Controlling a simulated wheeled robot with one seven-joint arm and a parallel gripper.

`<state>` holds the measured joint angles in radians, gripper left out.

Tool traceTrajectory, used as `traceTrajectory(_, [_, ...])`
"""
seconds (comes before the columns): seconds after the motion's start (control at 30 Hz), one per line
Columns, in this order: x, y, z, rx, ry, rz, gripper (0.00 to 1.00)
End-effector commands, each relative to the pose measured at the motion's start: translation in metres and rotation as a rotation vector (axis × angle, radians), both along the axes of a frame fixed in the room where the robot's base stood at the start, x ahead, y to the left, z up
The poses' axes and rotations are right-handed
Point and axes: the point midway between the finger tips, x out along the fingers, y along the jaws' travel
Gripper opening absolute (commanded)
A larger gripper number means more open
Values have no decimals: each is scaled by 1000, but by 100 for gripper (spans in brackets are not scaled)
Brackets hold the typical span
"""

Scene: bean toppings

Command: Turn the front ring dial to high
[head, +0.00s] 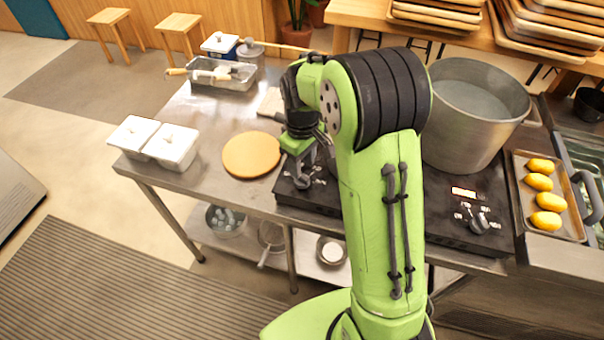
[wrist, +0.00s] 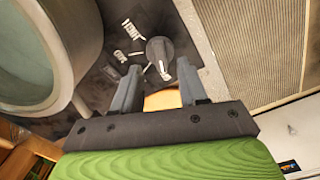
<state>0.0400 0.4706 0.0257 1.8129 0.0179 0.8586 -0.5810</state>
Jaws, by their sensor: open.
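The front ring dial is a dark round knob (wrist: 160,50) with a pale pointer mark, on the black stove top. It shows in the wrist view just beyond my fingertips. White label marks lie beside it, too small to read. My gripper (wrist: 158,80) is open, its two grey fingers spread with the knob lying ahead of the gap. I cannot tell whether they touch it. In the head view my gripper (head: 305,165) points down over the left stove unit, close to the dial (head: 302,181), which is partly hidden.
A large metal pot (head: 470,120) stands on the right stove unit, which has its own dial (head: 479,222). A round wooden board (head: 250,155) and white containers (head: 172,147) lie to the left. A tray (head: 570,215) of yellow fruit is at right. My arm hides the middle.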

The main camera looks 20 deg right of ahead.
Motion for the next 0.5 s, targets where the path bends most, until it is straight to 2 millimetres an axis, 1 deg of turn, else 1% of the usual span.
traceTrajectory(0.03, [-1,0,-13,0,4,0,43])
traceTrajectory(0.1, [-1,0,-25,1,3,0,43])
traceTrajectory(0.2, [0,0,-34,-1,1,0,43])
traceTrajectory(0.3, [0,0,-38,0,0,0,43])
traceTrajectory(0.5, [0,0,-37,1,-1,-1,43])
